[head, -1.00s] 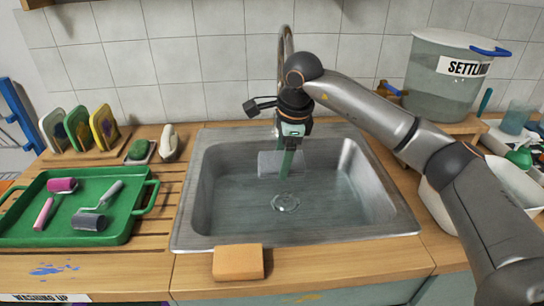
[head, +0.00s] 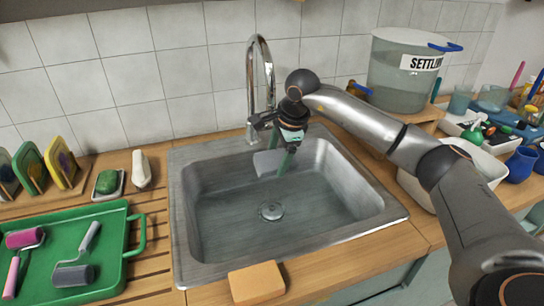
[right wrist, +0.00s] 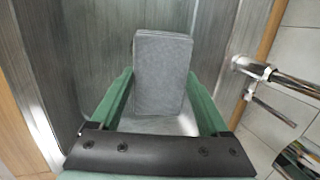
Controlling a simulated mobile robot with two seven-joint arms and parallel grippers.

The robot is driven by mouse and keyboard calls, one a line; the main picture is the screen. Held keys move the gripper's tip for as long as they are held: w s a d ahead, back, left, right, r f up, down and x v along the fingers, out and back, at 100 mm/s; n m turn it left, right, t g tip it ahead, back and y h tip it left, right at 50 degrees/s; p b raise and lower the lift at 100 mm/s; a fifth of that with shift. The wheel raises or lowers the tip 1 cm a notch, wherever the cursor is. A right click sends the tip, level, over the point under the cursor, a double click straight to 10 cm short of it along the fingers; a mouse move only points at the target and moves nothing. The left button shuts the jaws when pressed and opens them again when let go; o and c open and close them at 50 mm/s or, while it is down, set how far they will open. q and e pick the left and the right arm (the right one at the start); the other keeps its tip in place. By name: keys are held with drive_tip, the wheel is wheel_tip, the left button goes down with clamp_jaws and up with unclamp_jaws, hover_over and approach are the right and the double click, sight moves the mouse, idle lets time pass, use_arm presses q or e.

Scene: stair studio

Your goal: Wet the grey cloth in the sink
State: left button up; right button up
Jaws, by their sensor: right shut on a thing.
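The grey cloth (head: 268,162) hangs from my right gripper (head: 286,160) as a flat piece inside the back of the sink (head: 350,200), above its floor. In the right wrist view the cloth (right wrist: 162,75) stands out between the green fingers of my right gripper (right wrist: 160,100), which is shut on it. The tap (head: 251,90) rises behind the sink, just left of the gripper. It also shows at the right in the right wrist view (right wrist: 265,75). The round drain (head: 271,211) is in plain view on the basin floor. My left gripper is out of view.
An orange-tan sponge (head: 256,283) lies on the front counter edge. A green tray (head: 100,225) with paint rollers is at the left. A soap dish (head: 108,184) stands near the sink's left side. A clear settling bucket (head: 400,75) stands at the back right.

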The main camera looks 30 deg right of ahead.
drive_tip(key=shift+f+b, duration=0.35)
drive_tip(key=shift+f, duration=0.1)
use_arm(q)
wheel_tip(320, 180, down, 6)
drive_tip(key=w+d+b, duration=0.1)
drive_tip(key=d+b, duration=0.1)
drive_tip(key=b, duration=0.6)
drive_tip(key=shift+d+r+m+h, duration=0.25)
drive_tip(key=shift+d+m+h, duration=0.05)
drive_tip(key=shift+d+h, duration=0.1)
use_arm(e)
wheel_tip(320, 180, down, 12)
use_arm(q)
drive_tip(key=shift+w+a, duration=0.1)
use_arm(e)
drive_tip(key=shift+f, duration=0.1)
